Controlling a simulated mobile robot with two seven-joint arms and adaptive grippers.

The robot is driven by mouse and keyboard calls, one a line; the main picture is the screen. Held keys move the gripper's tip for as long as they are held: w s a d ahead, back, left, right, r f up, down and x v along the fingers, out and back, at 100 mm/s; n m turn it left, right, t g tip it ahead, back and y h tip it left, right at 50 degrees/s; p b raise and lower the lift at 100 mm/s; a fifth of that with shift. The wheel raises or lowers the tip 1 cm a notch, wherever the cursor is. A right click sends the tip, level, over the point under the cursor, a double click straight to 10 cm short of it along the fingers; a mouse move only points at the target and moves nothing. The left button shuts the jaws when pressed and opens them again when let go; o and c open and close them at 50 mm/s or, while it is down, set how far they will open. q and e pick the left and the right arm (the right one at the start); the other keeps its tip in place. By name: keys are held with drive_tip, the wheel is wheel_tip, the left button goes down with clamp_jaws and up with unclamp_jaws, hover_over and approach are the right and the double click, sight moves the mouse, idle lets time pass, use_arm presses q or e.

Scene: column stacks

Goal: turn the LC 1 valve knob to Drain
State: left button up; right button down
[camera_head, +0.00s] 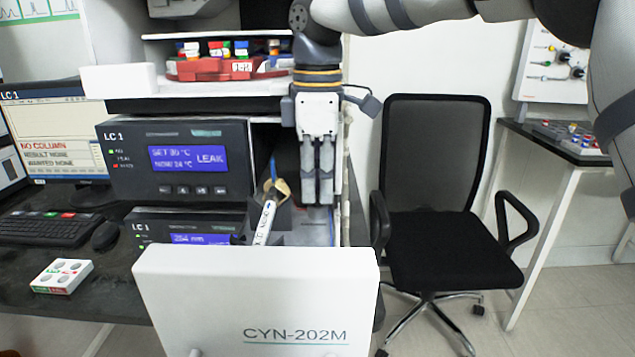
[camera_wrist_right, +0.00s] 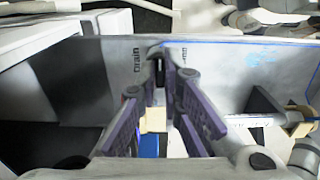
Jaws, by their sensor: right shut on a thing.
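My right gripper (camera_head: 317,200) comes down from above in the head view, beside the LC 1 units. Its two fingers are close together and pointing down. In the right wrist view the gripper (camera_wrist_right: 160,55) has its fingertips converged on a small dark part, apparently the valve knob (camera_wrist_right: 156,68). The word "Drain" stands on the grey panel (camera_wrist_right: 100,60) just left of the fingertips. Another label (camera_wrist_right: 183,58) at the right is partly hidden. The knob's pointing direction cannot be told. The LC 1 oven (camera_head: 180,160) shows "LEAK". My left gripper is not in view.
A white CYN-202M box front (camera_head: 255,290) stands below the gripper. A white tube (camera_head: 264,222) with a tan fitting leans beside the fingers. A red rack (camera_head: 215,68) sits on the shelf above. A black chair (camera_head: 440,190) stands at the right.

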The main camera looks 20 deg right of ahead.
sight(318, 193)
drive_tip(key=n, duration=0.3)
drive_tip(key=shift+n, duration=2.2)
drive_tip(key=c, duration=1.7)
unclamp_jaws()
wheel_tip(318, 193, up, 12)
